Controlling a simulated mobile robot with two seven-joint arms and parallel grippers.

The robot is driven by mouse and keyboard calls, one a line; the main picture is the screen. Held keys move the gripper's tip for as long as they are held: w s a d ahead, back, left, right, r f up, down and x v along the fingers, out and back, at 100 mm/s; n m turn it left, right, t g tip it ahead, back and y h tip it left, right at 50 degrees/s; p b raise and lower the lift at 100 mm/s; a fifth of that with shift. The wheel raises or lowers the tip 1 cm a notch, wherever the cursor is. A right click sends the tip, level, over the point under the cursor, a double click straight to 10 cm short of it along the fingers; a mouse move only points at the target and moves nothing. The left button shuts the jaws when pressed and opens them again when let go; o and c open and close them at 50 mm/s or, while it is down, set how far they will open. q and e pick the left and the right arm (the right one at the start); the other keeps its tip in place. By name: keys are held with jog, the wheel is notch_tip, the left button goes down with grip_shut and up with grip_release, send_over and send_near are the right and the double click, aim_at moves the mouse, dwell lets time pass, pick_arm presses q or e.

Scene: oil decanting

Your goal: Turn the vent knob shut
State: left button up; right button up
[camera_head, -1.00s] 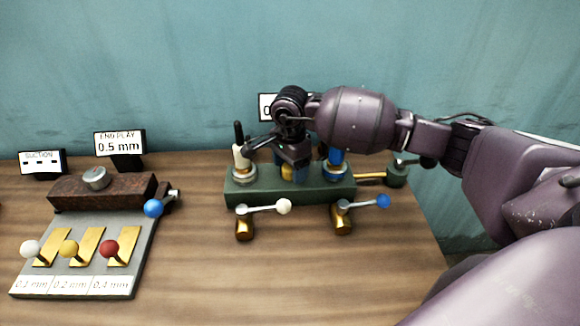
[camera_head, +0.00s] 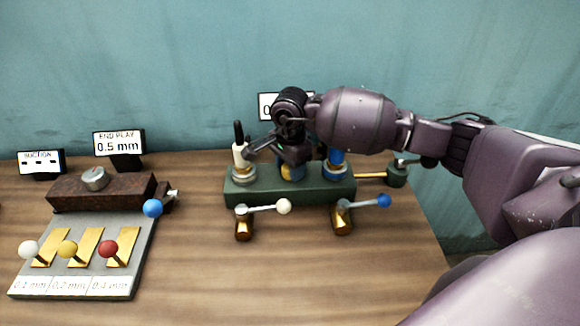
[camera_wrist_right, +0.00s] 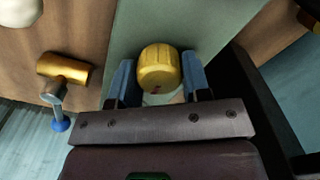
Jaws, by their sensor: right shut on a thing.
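A yellow ribbed knob (camera_wrist_right: 158,68) with a small red mark near its lower edge sits above the green block (camera_head: 250,193). I take it to be the vent knob. In the right wrist view it lies between the two blue fingers of my right gripper (camera_wrist_right: 162,80), which is shut on it. In the head view my right gripper (camera_head: 291,170) reaches down over the middle of the block and hides most of the knob. My left gripper is not in view.
A white post (camera_head: 240,157) and a blue post (camera_head: 337,158) flank the gripper on the block. A white-ball lever (camera_head: 284,206) and a blue-ball lever (camera_head: 383,201) stand in front. A grey lever panel (camera_head: 75,286) is at left. The front middle of the table is clear.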

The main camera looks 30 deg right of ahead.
jog(key=n+b, duration=0.2)
jog(key=shift+f+n, duration=0.2)
jog(key=shift+n, duration=0.1)
jog(key=n+b, duration=0.2)
jog(key=n, duration=0.1)
jog(key=shift+n, duration=0.3)
jog(key=n+b, duration=0.2)
jog(key=shift+w+n, duration=0.1)
jog(key=shift+n, duration=0.3)
jog(key=n+b, duration=0.2)
jog(key=n, duration=0.1)
jog(key=shift+n, duration=0.3)
jog(key=shift+n+b, duration=0.6)
jog(key=shift+n, duration=0.6)
jog(key=shift+n+b, duration=0.3)
jog(key=shift+n, duration=0.3)
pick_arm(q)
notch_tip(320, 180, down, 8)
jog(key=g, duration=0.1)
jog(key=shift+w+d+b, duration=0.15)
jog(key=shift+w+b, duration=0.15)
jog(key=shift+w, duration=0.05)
pick_arm(e)
jog(key=shift+r+n, duration=0.2)
jog(key=shift+n, duration=0.4)
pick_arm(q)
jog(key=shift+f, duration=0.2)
pick_arm(e)
jog(key=shift+r, duration=0.1)
